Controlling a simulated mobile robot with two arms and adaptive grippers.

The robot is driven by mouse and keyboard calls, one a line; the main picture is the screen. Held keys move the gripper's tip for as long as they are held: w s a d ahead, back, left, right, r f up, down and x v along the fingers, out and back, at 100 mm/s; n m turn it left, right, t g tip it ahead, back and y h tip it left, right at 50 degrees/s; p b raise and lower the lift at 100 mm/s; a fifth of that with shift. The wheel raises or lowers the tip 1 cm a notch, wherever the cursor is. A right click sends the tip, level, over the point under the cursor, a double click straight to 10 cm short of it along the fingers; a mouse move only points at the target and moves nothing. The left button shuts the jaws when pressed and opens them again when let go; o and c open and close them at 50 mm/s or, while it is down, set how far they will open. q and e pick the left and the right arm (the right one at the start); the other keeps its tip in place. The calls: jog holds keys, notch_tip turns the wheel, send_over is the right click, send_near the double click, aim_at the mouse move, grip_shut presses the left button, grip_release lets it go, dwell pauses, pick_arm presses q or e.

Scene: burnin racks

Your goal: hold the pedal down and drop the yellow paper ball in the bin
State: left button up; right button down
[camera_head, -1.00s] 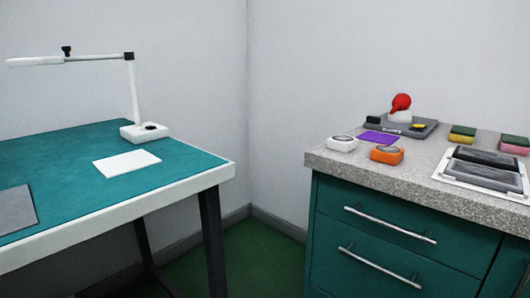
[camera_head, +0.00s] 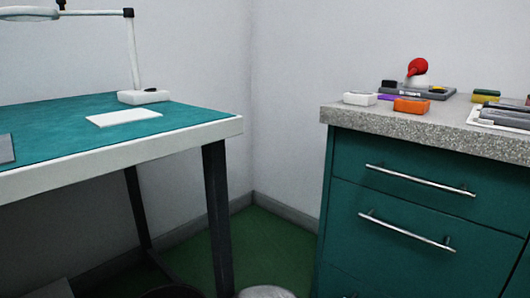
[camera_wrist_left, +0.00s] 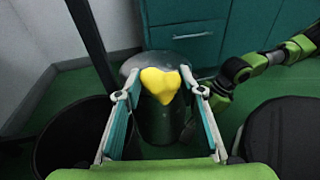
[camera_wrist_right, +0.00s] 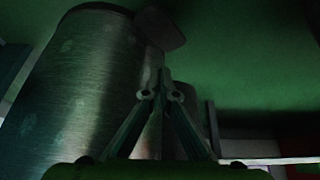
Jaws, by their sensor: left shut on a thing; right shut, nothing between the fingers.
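The yellow paper ball (camera_wrist_left: 160,84) is between the fingertips of my left gripper (camera_wrist_left: 160,93), which is shut on it. It shows over a grey metal bin (camera_wrist_left: 162,128), apart from it as far as I can tell. The bin's round grey top (camera_head: 265,292) shows at the bottom edge of the head view and looks closed. In the right wrist view the brushed metal bin (camera_wrist_right: 75,85) stands at the left. My right gripper (camera_wrist_right: 160,94) is shut and empty beside it. A dark flat tab (camera_wrist_right: 162,28) by the bin's end may be the pedal.
A dark open bin (camera_wrist_left: 75,137) stands left of the metal bin. A black round seat-like thing (camera_wrist_left: 285,135) is at right. The teal-topped table (camera_head: 60,135) and drawer cabinet (camera_head: 400,205) flank the green floor (camera_head: 215,262). My right arm reaches in at right.

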notch_tip(320, 180, down, 4)
jog(key=b, duration=0.5)
jog(key=shift+f, duration=1.05)
dwell(0.4)
